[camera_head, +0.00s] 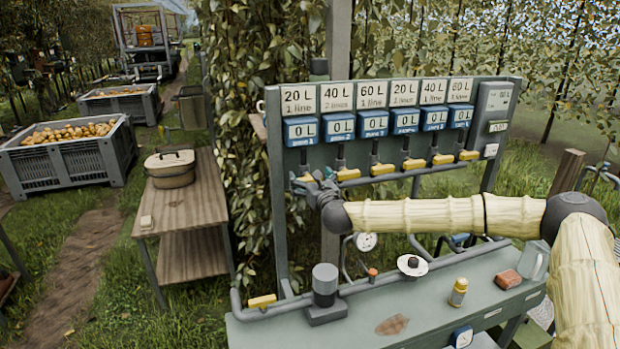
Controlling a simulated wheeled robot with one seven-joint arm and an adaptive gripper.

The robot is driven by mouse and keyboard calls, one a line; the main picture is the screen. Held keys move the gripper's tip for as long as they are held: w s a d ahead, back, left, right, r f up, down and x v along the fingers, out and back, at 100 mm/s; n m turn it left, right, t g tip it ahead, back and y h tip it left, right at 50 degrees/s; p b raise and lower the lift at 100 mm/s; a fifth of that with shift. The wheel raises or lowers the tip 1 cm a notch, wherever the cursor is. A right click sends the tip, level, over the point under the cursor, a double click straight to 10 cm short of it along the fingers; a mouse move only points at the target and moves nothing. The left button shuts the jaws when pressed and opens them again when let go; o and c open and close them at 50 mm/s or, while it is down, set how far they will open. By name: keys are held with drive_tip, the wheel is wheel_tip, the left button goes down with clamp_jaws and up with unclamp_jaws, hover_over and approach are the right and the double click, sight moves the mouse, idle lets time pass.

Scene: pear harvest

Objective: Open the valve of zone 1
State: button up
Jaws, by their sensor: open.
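The zone 1 meter (301,132) is the leftmost on the panel and reads 0 L, under a sign (298,99) saying 20 L, 1 line. The zone 1 valve (305,178) is below it; only a bit of its yellow handle shows. My gripper (311,184) is open at this valve, coming from the right, and covers most of it. I cannot tell whether the fingers touch the handle. The valves of zone 2 (348,174) and zone 3 (383,169) stand to the right with yellow handles lying sideways.
My arm crosses in front of the panel's lower right. The green bench (450,290) below holds a grey cylinder (325,284), a yellow-capped bottle (458,292), a brick-red block (508,279) and a jug (533,262). A wooden table (185,210) and pear crates stand left.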

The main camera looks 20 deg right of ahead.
drive_tip(key=c, duration=1)
drive_tip(key=shift+f+n+b, duration=0.1)
drive_tip(key=shift+n+b, duration=0.2)
drive_tip(key=shift+b, duration=0.35)
drive_tip(key=n+b, duration=0.2)
drive_tip(key=b, duration=0.1)
drive_tip(key=shift+a+f+n+b, duration=0.1)
drive_tip(key=shift+a+n+b, duration=0.05)
drive_tip(key=shift+n+b, duration=0.15)
drive_tip(key=n+b, duration=0.5)
drive_tip(key=shift+a+f, duration=0.1)
drive_tip(key=shift+a, duration=0.15)
drive_tip(key=n+b, duration=0.2)
drive_tip(key=n, duration=0.2)
drive_tip(key=shift+a+f+n+b, duration=0.1)
drive_tip(key=shift+n+b, duration=0.25)
drive_tip(key=shift+n, duration=0.05)
drive_tip(key=n+b, duration=0.2)
drive_tip(key=n, duration=0.2)
drive_tip(key=shift+f+n, duration=0.15)
drive_tip(key=shift+n, duration=0.25)
